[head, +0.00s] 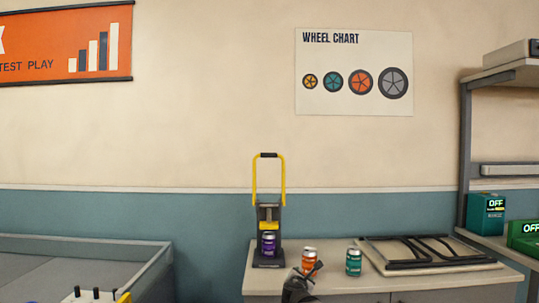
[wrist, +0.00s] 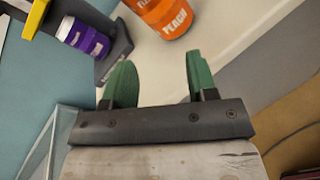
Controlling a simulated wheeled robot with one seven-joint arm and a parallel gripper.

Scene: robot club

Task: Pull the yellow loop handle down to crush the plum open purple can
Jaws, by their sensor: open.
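The can crusher (head: 267,212) stands upright at the left end of the counter. Its yellow loop handle (head: 283,180), with a dark grip at the top, is raised. The purple can (head: 268,244) stands inside the crusher and looks uncrushed. In the wrist view the purple can (wrist: 83,38) is at the upper left, beside part of the yellow frame (wrist: 30,18). My gripper (head: 314,270) is in front of the counter, low and to the right of the crusher. In the wrist view my gripper (wrist: 157,78) is open with green fingers apart and nothing between them.
An orange can (head: 309,257) labelled peach stands right of the crusher, close to my gripper; it also shows in the wrist view (wrist: 160,15). A teal can (head: 353,262) stands farther right, by a flat rack (head: 425,254). A grey-walled table (head: 150,270) is at left.

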